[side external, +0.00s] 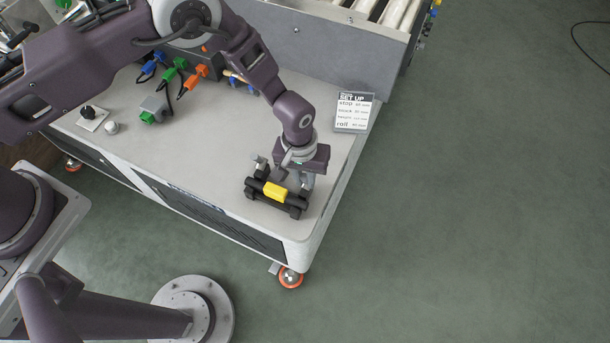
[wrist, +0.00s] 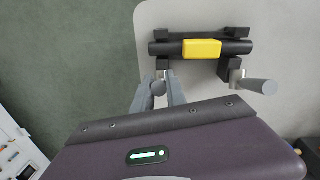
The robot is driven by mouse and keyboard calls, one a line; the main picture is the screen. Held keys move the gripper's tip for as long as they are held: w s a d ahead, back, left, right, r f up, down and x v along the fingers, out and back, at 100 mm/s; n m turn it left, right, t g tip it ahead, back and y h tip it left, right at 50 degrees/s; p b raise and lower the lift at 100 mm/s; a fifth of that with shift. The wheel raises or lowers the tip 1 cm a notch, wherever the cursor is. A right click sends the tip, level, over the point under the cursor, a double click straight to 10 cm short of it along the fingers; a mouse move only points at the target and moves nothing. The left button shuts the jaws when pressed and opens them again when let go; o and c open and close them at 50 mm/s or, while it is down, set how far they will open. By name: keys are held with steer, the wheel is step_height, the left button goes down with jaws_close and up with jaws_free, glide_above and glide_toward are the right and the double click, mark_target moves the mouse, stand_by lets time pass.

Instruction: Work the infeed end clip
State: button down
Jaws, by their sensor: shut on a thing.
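The infeed end clip, a black two-bar piece (side external: 292,208) with a yellow block (side external: 275,192) at its middle, sits near the front corner of the bench top. In the wrist view the clip (wrist: 240,47) lies across the top with its yellow block (wrist: 202,49). Two grey round handles stick out from it. The free handle (wrist: 258,86) is on the right in the wrist view. My gripper (wrist: 158,90) is shut on the left handle (wrist: 158,87), which shows between the fingers. In the side view my gripper (side external: 304,181) is at the clip's right end, partly hidden by my wrist.
A set-up card (side external: 353,112) stands near the bench's right edge. Blue, green and orange connectors (side external: 180,75), a grey-green block (side external: 153,110) and a black knob (side external: 90,112) lie further left. A roller conveyor (side external: 385,12) is behind. The bench middle (side external: 205,145) is clear.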

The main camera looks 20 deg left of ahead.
mark_target(306, 188)
steer(key=s+t, duration=0.1)
steer(key=t, duration=0.1)
steer(key=s+f+t, duration=0.1)
steer(key=t, duration=0.1)
steer(key=shift+f+t, duration=0.1)
steer(key=shift+t, duration=0.2)
steer(key=t, duration=0.1)
steer(key=f+t, duration=0.1)
steer(key=t, duration=0.1)
steer(key=shift+s, duration=0.35)
steer(key=shift+s+f+t, duration=0.2)
steer(key=shift+f+t, duration=0.3)
steer(key=shift+t, duration=0.7)
steer(key=c, duration=1.3)
jaws_free()
steer(key=shift+c, duration=0.2)
steer(key=v, duration=0.7)
